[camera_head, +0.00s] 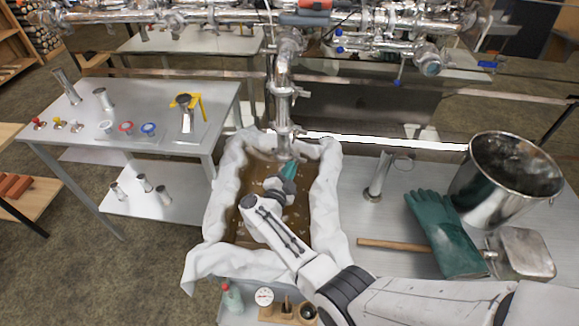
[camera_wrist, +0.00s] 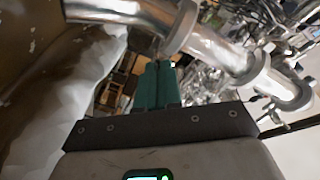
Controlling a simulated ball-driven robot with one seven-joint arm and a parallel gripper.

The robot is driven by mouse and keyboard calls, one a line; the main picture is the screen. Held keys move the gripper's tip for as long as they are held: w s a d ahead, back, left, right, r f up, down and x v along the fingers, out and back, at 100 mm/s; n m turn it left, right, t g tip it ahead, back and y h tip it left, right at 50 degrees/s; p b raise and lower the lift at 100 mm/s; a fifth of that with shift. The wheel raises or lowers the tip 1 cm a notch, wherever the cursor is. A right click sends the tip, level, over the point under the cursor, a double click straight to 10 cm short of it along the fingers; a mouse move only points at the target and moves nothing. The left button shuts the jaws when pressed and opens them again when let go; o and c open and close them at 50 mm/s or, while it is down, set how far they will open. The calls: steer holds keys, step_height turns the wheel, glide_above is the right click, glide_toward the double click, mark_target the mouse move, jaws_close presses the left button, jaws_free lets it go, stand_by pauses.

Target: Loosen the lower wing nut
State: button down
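A polished vertical pipe (camera_head: 283,90) with clamped joints hangs over the cloth-lined tray. Its lower clamp (camera_head: 284,130) is just above my gripper (camera_head: 289,168), whose green fingertips reach the pipe's lower end. In the wrist view my gripper (camera_wrist: 160,75) has its green fingers close together, with their tips at a clamp ring (camera_wrist: 181,28) on the shiny pipe (camera_wrist: 225,50). A small bright bit shows at the right fingertip. The lower wing nut itself is not clearly seen; whether it is between the fingers I cannot tell.
The tray's white cloth (camera_head: 331,190) surrounds brown liquid (camera_head: 245,225) beneath my arm. At right are a steel pot (camera_head: 500,195), green gloves (camera_head: 445,235) and a wooden handle (camera_head: 395,245). A side table (camera_head: 85,100) with fittings stands at left. A gauge (camera_head: 264,296) sits in front.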

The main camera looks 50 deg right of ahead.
steer(key=n+p, duration=0.2)
steer(key=n, duration=0.5)
steer(key=shift+f+n, duration=0.1)
steer(key=shift+n, duration=0.3)
stand_by(0.4)
steer(key=c, duration=1.3)
jaws_free()
steer(key=p+v, duration=0.2)
steer(key=v, duration=0.8)
steer(key=shift+s+a+p, duration=0.2)
steer(key=shift+a+p, duration=0.15)
steer(key=shift+p, duration=0.05)
